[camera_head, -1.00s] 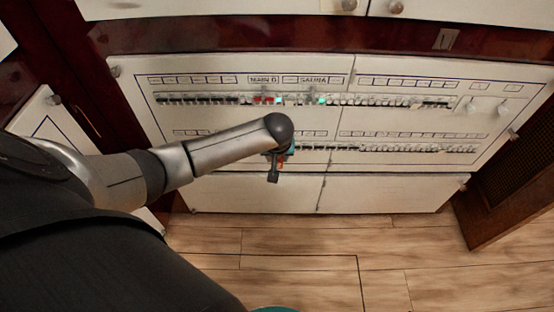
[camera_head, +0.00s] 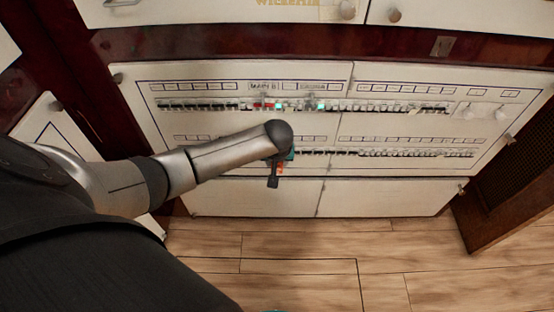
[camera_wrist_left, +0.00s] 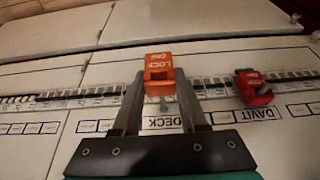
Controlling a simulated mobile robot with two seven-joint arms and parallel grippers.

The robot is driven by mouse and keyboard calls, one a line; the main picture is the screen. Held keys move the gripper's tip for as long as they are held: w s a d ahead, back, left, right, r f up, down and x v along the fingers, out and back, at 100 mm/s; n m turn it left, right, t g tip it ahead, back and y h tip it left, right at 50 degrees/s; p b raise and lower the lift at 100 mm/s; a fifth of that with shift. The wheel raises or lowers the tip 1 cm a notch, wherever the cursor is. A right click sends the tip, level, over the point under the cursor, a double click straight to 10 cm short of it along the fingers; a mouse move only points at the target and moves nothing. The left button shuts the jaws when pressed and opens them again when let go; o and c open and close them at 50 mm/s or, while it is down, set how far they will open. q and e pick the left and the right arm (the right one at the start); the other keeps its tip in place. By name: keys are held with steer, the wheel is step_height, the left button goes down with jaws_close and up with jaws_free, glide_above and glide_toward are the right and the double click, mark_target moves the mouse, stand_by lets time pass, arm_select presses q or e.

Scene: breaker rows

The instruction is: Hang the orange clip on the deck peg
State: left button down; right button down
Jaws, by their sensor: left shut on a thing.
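The orange clip (camera_wrist_left: 158,66), with white lettering on its face, is between the fingertips of my left gripper (camera_wrist_left: 158,78) in the left wrist view. In the head view my left gripper (camera_head: 273,173) is at the lower breaker row, with a bit of orange beside it. The jaws are shut on the clip. The DECK label (camera_wrist_left: 163,177) shows below the clip, between the fingers. My right gripper is not in view.
A red clip (camera_wrist_left: 254,88) sits on the breaker row to the right, by the DAVIT label (camera_wrist_left: 256,113). The upper breaker row (camera_head: 380,107) has red and green lit parts. Plain cabinet doors (camera_head: 375,198) lie below, above the open wooden floor (camera_head: 310,262).

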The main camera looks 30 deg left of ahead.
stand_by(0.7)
arm_select(q)
steer(key=shift+p, duration=0.45)
steer(key=shift+p, duration=0.4)
steer(key=shift+w+a+b, duration=0.5)
steer(key=shift+w+a, duration=0.05)
steer(key=shift+w, duration=0.3)
steer(key=shift+w+a+b, duration=0.45)
steer(key=shift+w+a, duration=0.05)
steer(key=shift+w, duration=0.35)
stand_by(0.4)
steer(key=shift+c, duration=1.8)
jaws_free()
